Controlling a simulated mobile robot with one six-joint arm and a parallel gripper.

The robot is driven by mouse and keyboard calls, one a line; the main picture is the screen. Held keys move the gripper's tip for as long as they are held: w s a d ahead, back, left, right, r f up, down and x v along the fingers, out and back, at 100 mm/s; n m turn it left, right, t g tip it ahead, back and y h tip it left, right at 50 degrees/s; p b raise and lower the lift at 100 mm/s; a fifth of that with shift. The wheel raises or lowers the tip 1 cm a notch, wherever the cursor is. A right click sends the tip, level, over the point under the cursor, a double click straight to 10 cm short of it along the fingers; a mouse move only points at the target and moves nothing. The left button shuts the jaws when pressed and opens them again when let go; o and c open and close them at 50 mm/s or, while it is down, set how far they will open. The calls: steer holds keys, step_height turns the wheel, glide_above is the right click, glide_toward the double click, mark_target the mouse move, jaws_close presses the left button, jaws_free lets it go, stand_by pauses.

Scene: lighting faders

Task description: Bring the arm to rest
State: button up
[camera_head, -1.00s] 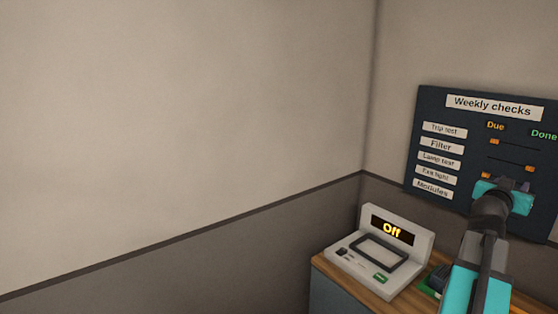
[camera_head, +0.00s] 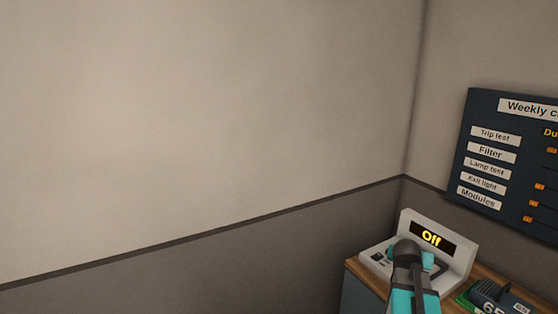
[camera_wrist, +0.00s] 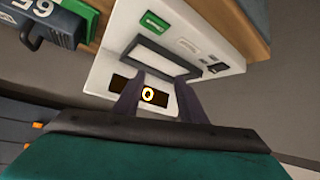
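My gripper (camera_head: 428,258) is in front of the light grey console, at the lower right of the head view, and covers part of it. In the wrist view my gripper (camera_wrist: 157,88) shows two dark purple fingers with a clear gap between them and nothing held. The console (camera_head: 462,264) has a dark display reading "Off" (camera_head: 432,239) in yellow. In the wrist view the console (camera_wrist: 222,45) appears upside down beyond the fingers, with a framed recess and a green label. I cannot tell whether the fingers touch it.
A dark "Weekly checks" panel (camera_head: 478,110) with orange sliders hangs on the right wall, cut off by the picture edge. A dark module on green (camera_head: 497,297) sits on the wooden counter (camera_head: 362,272) right of the console. The left wall is bare.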

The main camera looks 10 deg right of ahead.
steer(key=w+a+f+n+g+y, duration=0.1)
steer(key=w+a+f+n+y, duration=0.15)
steer(key=a+f, duration=0.95)
steer(key=s+a+f+n+g+y, duration=0.2)
steer(key=s+a+f, duration=0.25)
steer(key=a, duration=0.65)
steer(key=s+a+f+n+g+y, duration=0.1)
steer(key=s+a+f+n+y, duration=0.15)
steer(key=a+f, duration=0.55)
steer(key=s+a+f+n+g+y, duration=0.1)
steer(key=s+a+f+n+g, duration=0.2)
steer(key=a, duration=1)
steer(key=s+f+g, duration=0.2)
steer(key=s+f, duration=0.7)
steer(key=s, duration=0.4)
steer(key=s+f+m+g+b, duration=0.1)
steer(key=s+f+g, duration=0.2)
steer(key=s+f, duration=0.7)
steer(key=s, duration=0.4)
steer(key=shift+c, duration=0.9)
